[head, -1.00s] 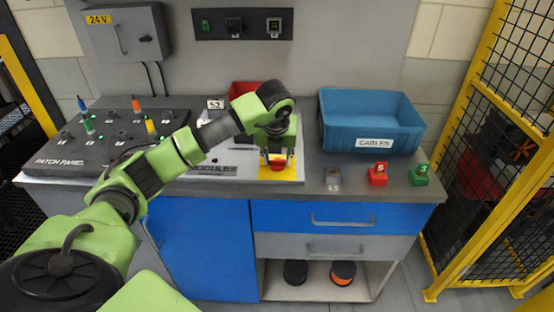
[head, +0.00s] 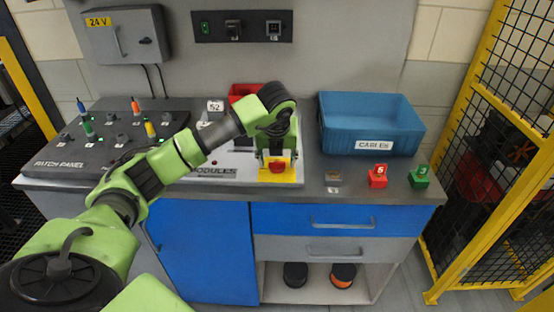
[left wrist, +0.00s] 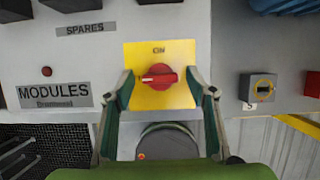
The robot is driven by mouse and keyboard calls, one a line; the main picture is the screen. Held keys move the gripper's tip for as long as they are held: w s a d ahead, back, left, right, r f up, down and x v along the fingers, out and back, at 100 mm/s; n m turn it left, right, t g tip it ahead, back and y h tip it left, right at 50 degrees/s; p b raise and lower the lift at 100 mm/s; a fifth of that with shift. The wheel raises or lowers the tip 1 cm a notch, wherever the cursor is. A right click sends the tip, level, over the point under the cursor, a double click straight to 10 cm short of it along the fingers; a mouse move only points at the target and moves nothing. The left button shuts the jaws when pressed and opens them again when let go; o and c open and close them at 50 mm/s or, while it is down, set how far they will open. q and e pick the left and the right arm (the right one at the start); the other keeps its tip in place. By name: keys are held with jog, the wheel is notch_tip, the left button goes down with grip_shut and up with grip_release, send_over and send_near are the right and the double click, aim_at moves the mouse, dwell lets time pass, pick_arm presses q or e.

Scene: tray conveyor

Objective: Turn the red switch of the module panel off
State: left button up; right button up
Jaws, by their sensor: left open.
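The red switch (head: 278,167) sits on a yellow plate (head: 290,178) at the right end of the light grey module panel (head: 222,182). In the left wrist view the red switch knob (left wrist: 160,77) lies roughly level across the yellow plate (left wrist: 180,100), below the word "ON". My left gripper (head: 277,160) is open over the plate. In the left wrist view its fingers (left wrist: 161,85) stand on either side of the knob, with gaps between them and it. My right gripper is not in view.
A blue cables bin (head: 370,143) stands right of the panel. A small grey module (head: 333,177), a red one (head: 377,177) and a green one (head: 419,177) lie along the bench front. The dark patch panel (head: 75,160) with several plugs is at left.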

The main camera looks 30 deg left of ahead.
pick_arm(q)
jog(key=v, duration=1.2)
jog(key=shift+w, duration=0.15)
